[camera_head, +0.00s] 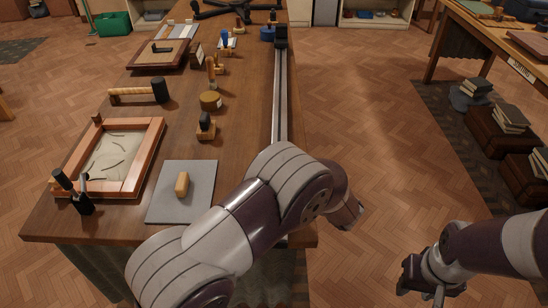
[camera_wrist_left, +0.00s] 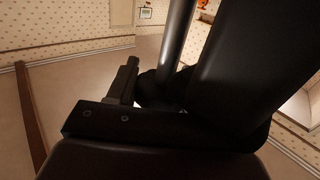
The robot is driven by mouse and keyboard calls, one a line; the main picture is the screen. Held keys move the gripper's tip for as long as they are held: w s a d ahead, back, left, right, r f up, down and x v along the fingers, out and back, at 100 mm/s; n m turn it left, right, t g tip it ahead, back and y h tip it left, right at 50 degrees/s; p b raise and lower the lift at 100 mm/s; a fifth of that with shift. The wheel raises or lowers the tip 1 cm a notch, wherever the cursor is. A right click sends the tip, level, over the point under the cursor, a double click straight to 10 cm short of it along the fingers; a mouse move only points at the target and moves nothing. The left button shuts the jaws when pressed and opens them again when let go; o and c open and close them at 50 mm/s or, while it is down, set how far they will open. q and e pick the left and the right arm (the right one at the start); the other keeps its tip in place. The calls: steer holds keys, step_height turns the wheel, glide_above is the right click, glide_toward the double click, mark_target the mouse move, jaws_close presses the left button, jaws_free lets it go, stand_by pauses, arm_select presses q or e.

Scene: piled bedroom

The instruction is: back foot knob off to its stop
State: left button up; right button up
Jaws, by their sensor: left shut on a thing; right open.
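A long metal rail (camera_head: 281,95) runs along the right edge of the wooden table, with a dark end block (camera_head: 281,37) at its far end. My left arm covers the rail's near part, and my left gripper is hidden in the head view. In the left wrist view my left gripper (camera_wrist_left: 158,84) is shut on a dark, rounded thing (camera_wrist_left: 152,90), apparently the knob. A grey metal rod (camera_wrist_left: 177,40) rises just behind it. Shadow hides the knob's outline and its turn. My right gripper (camera_head: 424,284) is open and empty over the floor, right of the table.
The table (camera_head: 240,130) also bears a sand tray (camera_head: 118,155), a grey mat (camera_head: 165,205) with a small wooden block (camera_head: 182,184), a mallet (camera_head: 145,93) and several small tools. Books on boxes (camera_head: 500,130) stand at the right. The floor between is clear.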

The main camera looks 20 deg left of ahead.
arm_select(q)
steer(key=shift+n+g+y, duration=0.4)
steer(key=shift+n+g, duration=0.1)
steer(key=shift+g, duration=0.2)
steer(key=o, duration=1)
steer(key=shift+a, duration=0.1)
steer(key=shift+c, duration=0.2)
arm_select(e)
steer(key=shift+r, duration=0.1)
